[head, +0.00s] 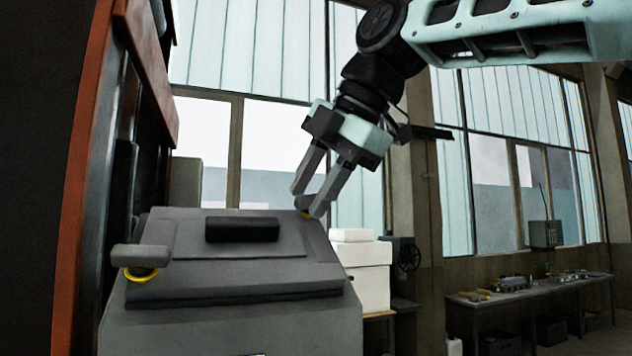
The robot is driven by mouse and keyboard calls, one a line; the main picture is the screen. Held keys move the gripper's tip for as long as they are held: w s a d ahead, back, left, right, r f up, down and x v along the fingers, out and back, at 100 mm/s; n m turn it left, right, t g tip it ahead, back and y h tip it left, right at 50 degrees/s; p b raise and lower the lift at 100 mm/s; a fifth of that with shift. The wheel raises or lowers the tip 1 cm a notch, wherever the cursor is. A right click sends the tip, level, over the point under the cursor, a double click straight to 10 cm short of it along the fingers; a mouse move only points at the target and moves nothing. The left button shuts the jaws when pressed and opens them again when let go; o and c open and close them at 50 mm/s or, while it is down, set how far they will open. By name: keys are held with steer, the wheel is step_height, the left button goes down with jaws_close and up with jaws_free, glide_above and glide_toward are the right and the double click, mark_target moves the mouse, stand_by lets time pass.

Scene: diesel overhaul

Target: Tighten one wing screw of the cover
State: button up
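The cover (190,240) is a grey sloped lid on top of a grey housing, with a black block-shaped handle in its middle. A near wing screw (140,257) sits at its left front corner, with a grey bar-like head above a yellow ring. A far wing screw (304,203) sits at the cover's back right, its yellow ring partly hidden. My gripper (307,201) points down at the far screw, with its two fingers apart and the screw's grey head between their tips. I cannot tell whether the fingers press on it.
A dark upright structure with a red-orange edge (85,180) stands close on the left. White boxes (362,270) stand behind the housing to the right. A workbench (530,293) with small parts and a radio-like box is farther right, below the windows.

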steer(key=shift+w+f, duration=0.3)
steer(key=shift+f, duration=0.1)
jaws_close()
steer(key=shift+f+m+t+b, duration=0.2)
steer(key=shift+m+t+b, duration=0.2)
steer(key=shift+m+b, duration=0.8)
steer(key=shift+r+m+t+y+b, duration=0.25)
steer(key=shift+m+t+y+b, duration=0.05)
steer(key=shift+m, duration=0.8)
